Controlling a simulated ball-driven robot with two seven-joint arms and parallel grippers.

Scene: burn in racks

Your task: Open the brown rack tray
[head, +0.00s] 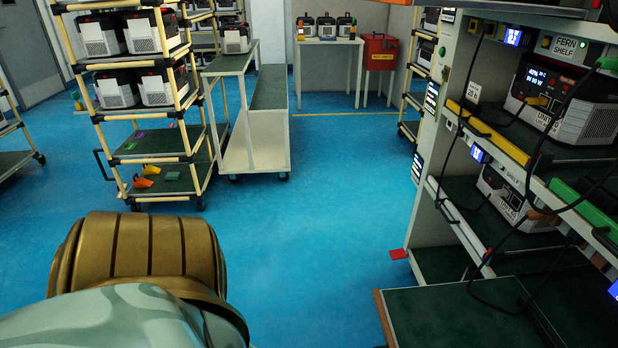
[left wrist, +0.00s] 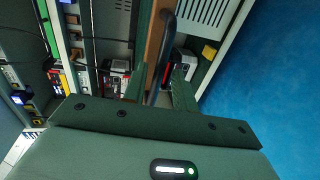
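The brown rack tray's brown front edge (left wrist: 154,40) runs up the middle of the left wrist view, with a dark curved handle (left wrist: 167,25) in front of it. My left gripper (left wrist: 160,82) has its two green fingers apart, one on each side of the handle's lower part. I see a gap beside the handle; I cannot tell whether a finger touches it. In the head view a low dark green tray with a brown left edge (head: 381,318) juts from the right rack. The left gripper is hidden there, and the right gripper is in neither view.
The rack (head: 432,150) on the right carries a yellow-edged shelf (head: 490,133), power units (head: 585,115) and hanging black cables. A red piece (head: 398,254) lies on the floor by it. A cart (head: 262,130) and a shelf trolley (head: 150,145) stand left. Blue floor (head: 310,220) between is clear.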

